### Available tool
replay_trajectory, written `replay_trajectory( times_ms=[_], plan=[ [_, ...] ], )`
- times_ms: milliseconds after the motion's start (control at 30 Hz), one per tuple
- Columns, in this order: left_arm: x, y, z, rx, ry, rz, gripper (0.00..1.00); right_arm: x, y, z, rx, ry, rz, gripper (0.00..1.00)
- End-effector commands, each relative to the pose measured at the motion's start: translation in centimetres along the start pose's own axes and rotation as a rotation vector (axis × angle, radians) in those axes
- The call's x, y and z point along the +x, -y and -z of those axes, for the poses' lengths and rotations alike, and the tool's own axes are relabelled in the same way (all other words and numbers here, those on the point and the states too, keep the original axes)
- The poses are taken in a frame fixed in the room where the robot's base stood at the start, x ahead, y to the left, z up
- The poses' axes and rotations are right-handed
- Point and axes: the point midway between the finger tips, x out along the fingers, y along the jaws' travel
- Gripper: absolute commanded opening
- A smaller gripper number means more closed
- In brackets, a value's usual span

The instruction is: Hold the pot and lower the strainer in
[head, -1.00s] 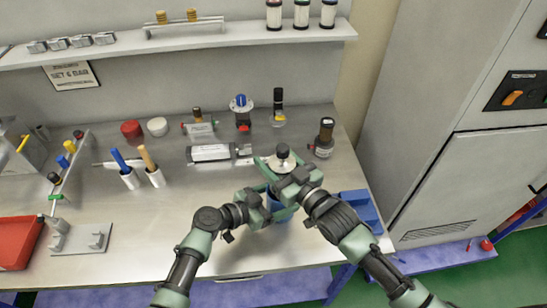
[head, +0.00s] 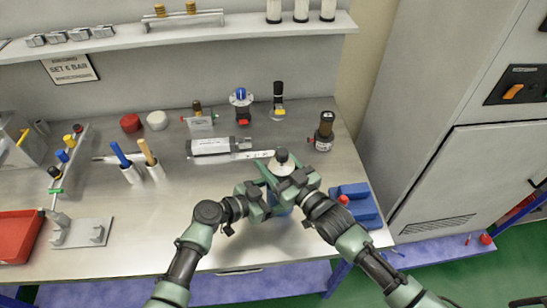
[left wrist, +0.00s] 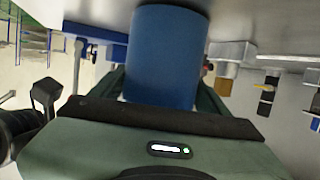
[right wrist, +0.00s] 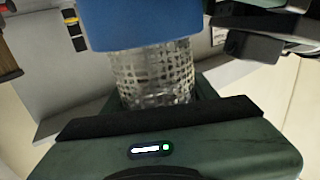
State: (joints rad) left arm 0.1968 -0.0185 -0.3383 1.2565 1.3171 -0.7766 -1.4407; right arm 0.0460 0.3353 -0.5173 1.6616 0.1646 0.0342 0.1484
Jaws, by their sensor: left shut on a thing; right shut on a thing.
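My right gripper (head: 285,176) is shut on the strainer, just above the pot. The strainer's clear mesh body (right wrist: 155,75) meets the pot's rim (right wrist: 140,42) in the right wrist view; its far end is hidden by the pot.
A blue block tray (head: 362,212) with a red piece (head: 343,199) lies right of my right arm. A red tray (head: 18,237) is at the far left.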

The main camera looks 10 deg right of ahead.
Motion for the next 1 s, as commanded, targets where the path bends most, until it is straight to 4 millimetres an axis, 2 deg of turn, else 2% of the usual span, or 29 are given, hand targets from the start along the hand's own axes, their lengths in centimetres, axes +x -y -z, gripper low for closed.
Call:
replay_trajectory(
  times_ms=[33,1000],
  plan=[
    [-0.1,-0.3,-0.9,-0.003,0.016,-0.005,0.40,0.0,0.0,-0.2,0.000,-0.001,0.000,0.15],
    [-0.1,-0.3,-0.9,-0.003,0.015,-0.005,0.40,0.0,0.0,-4.1,0.000,-0.001,0.000,0.15]
  ],
)
